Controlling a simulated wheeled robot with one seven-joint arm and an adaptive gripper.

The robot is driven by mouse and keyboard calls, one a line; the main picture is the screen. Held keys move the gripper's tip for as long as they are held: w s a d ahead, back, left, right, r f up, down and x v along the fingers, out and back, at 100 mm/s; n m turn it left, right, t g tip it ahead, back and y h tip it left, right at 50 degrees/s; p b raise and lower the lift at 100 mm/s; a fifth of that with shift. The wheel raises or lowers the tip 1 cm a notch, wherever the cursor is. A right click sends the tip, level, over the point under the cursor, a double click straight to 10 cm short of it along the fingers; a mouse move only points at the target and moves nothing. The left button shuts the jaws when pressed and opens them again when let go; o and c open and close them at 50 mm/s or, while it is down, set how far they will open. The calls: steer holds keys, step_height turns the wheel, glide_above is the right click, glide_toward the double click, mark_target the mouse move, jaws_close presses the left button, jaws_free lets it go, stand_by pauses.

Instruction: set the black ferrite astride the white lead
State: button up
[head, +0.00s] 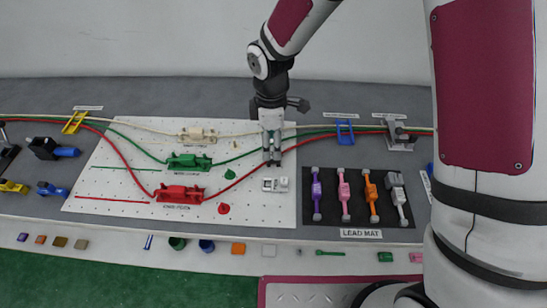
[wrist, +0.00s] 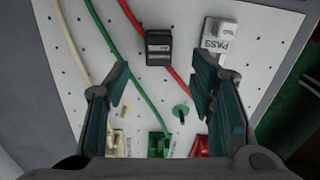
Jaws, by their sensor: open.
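The black ferrite (wrist: 159,47) is a small dark block with a pale label. It sits over the red lead (wrist: 127,12), which shows on both sides of it. The white lead (wrist: 72,50) runs at the left in the wrist view, apart from the ferrite, with the green lead (wrist: 101,27) between them. In the head view the white lead (head: 145,126) crosses the top of the pegboard. My gripper (wrist: 160,85) is open and empty over the board, its fingers apart. In the head view my gripper (head: 272,158) points down, and I cannot make out the ferrite there.
White, green (head: 189,161) and red (head: 180,193) fixtures stand on the pegboard (head: 120,180). A white PASS block (head: 275,184) is right of them. A green peg (wrist: 181,111) stands near my fingers. The lead mat (head: 392,235) holds several coloured tools at the right.

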steer(key=f, duration=0.5)
steer(key=shift+w+d, duration=0.1)
steer(key=shift+d, duration=0.15)
jaws_close()
